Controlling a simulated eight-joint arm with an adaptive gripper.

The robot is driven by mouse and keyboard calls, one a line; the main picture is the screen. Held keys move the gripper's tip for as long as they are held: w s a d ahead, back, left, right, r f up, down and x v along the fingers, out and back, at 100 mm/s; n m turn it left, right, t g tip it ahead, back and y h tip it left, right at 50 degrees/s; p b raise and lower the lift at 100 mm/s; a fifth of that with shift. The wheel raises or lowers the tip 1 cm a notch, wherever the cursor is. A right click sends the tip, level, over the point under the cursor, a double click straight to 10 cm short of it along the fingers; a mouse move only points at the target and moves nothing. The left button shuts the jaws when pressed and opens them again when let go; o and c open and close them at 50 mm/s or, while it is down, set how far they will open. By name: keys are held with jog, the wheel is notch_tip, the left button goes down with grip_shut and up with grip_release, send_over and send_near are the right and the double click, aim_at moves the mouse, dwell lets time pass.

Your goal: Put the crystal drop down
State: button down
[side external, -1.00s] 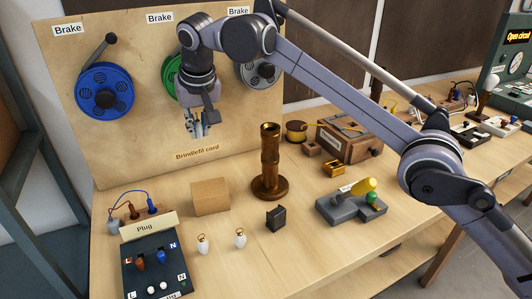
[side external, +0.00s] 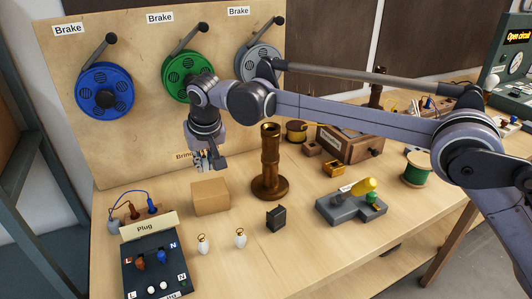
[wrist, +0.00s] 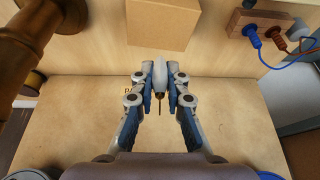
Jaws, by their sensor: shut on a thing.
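My gripper (side external: 204,163) hangs in front of the backboard's lower edge, above and behind the cardboard box. In the wrist view my gripper (wrist: 160,88) is shut on a pale crystal drop (wrist: 160,76) with a thin brass-coloured wire end. The held drop is hard to make out in the side view.
The cardboard box (side external: 210,197) and brass lamp column (side external: 270,165) stand near my gripper. The plug board (side external: 150,262) is front left, a black block (side external: 276,218) front right. The backboard (side external: 135,140) with reels rises behind. Bare table lies around the drops.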

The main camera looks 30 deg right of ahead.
aim_at(207, 185)
jog(key=shift+f, duration=2.4)
jog(key=shift+f, duration=0.1)
jog(key=c, duration=1.4)
grip_release()
jog(key=shift+o, duration=0.2)
jog(key=v, duration=1.2)
